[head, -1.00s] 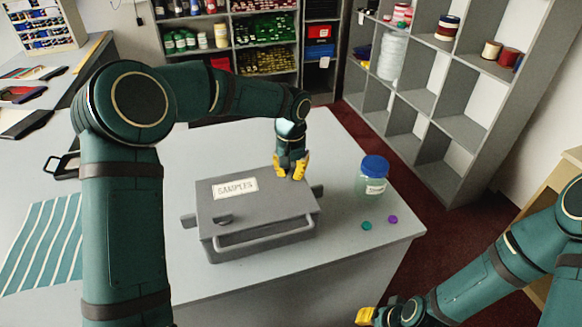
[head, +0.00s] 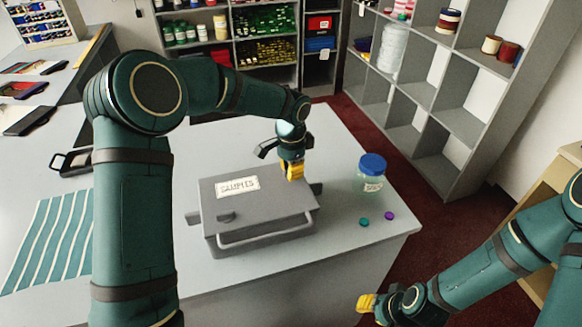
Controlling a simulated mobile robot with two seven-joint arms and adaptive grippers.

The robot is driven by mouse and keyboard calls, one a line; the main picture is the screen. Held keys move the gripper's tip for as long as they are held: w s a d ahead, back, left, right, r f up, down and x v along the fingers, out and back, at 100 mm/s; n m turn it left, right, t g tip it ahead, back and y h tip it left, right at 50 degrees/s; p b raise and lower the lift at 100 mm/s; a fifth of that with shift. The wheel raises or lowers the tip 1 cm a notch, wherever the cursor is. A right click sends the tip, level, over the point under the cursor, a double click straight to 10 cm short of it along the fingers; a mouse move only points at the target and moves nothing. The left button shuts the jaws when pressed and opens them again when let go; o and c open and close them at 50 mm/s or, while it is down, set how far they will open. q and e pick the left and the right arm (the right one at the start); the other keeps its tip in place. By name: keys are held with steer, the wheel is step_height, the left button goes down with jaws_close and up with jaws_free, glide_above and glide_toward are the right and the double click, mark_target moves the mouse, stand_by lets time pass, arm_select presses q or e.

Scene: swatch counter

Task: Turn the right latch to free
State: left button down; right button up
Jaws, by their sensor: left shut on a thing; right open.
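The grey case (head: 255,208) labelled SAMPLES (head: 237,186) sits on the counter with its lid down. One dark latch (head: 226,217) shows at the front left of the lid. My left gripper (head: 293,176) points down at the back right of the lid, its yellow fingers shut on the right latch, which they hide. I cannot tell which way that latch is turned. My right gripper (head: 366,303) is open and empty, low at the front, off the counter's edge.
A jar with a blue lid (head: 371,172) stands right of the case. A teal button (head: 364,222) and a purple button (head: 389,216) lie in front of it. Striped cloth (head: 45,240) lies at left. A carry handle (head: 262,233) spans the case's front.

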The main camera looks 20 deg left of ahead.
arm_select(q)
steer(key=shift+f+m, duration=0.1)
steer(key=shift+m, duration=0.5)
steer(key=c, duration=1)
jaws_free()
step_height(320, 180, up, 12)
steer(key=shift+r, duration=0.1)
steer(key=shift+d, duration=0.1)
